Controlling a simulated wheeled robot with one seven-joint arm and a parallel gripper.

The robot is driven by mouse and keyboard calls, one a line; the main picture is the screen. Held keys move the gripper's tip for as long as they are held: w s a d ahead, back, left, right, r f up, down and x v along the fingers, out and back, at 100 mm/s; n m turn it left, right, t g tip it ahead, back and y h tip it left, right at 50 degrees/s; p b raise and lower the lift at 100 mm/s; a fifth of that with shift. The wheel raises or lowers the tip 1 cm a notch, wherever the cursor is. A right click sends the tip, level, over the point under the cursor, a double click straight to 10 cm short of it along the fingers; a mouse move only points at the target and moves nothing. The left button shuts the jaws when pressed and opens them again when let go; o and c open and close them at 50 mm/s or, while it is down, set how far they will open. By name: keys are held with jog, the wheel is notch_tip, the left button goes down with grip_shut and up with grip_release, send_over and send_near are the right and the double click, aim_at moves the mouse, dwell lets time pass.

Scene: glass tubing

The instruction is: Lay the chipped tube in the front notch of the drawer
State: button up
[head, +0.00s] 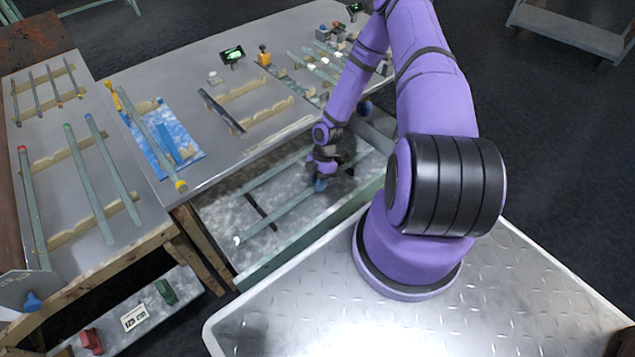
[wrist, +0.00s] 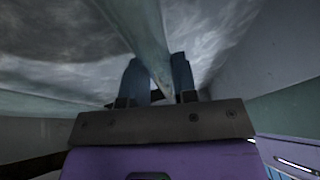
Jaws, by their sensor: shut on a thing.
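The drawer (head: 285,265) is pulled open under the bench top. A pale glass tube (head: 268,222) with a whitish near-left end lies along the drawer, toward its front side; I cannot make out a chip on it. My gripper (head: 319,184) reaches down into the drawer, shut on this tube at its right part. In the wrist view the tube (wrist: 150,35) runs between the two blue fingers (wrist: 158,80). A dark notched bar (head: 260,209) crosses beneath the tube; whether the tube is fully seated in its notch cannot be told.
Another tube (head: 268,176) lies farther back in the drawer. On the bench, a long tube with a yellow end (head: 160,145) lies over a blue mat (head: 185,150). Several tubes rest on wooden racks (head: 90,220) at left. The drawer wall (wrist: 285,110) is close beside my gripper.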

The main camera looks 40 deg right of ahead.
jog(key=shift+f, duration=0.15)
jog(key=o, duration=0.9)
jog(key=shift+o, duration=0.2)
